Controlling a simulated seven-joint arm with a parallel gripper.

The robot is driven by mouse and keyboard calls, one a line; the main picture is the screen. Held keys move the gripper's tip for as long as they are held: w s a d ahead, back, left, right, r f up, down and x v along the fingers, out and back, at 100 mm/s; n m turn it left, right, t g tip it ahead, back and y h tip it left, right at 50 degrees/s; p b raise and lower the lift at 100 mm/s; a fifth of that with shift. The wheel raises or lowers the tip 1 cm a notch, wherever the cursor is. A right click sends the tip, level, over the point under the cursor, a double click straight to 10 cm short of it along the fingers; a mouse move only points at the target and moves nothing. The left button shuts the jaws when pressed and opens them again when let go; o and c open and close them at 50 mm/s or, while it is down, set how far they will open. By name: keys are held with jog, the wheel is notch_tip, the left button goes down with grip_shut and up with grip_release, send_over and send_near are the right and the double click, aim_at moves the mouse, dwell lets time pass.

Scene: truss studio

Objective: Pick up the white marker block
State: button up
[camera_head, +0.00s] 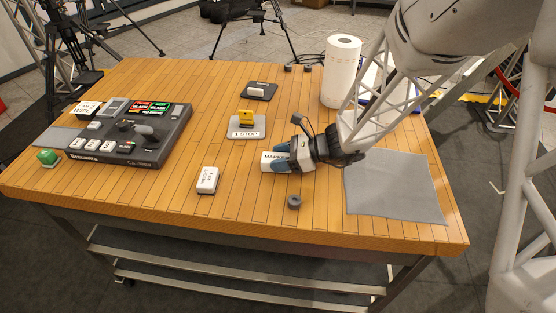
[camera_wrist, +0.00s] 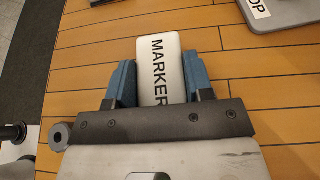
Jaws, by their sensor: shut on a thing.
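The white marker block (camera_wrist: 161,68) has the word MARKER on its top face. It lies between the two blue fingers of my gripper (camera_wrist: 161,85) in the wrist view, with a finger against each long side. In the head view the block (camera_head: 268,160) shows at the tip of my gripper (camera_head: 277,161), right of the middle of the wooden table. My gripper is shut on the block. I cannot tell whether the block touches the table or is slightly above it. Its near end is hidden by the gripper body.
A stop plate with a yellow piece (camera_head: 246,119) is behind. A control console (camera_head: 130,134) fills the left side, a paper roll (camera_head: 341,72) stands behind, and a grey cloth (camera_head: 394,187) lies right.

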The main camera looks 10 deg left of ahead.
jog(key=shift+r, duration=0.1)
jog(key=shift+r, duration=0.8)
notch_tip(320, 180, up, 2)
jog(key=s+d, duration=0.2)
jog(key=s, duration=0.2)
jog(key=s+d, duration=0.2)
jog(key=s, duration=0.3)
jog(key=s+d+r, duration=0.1)
jog(key=s+d, duration=0.2)
jog(key=s, duration=0.2)
jog(key=shift+s+r, duration=0.1)
jog(key=shift+s, duration=0.1)
jog(key=shift+w, duration=0.1)
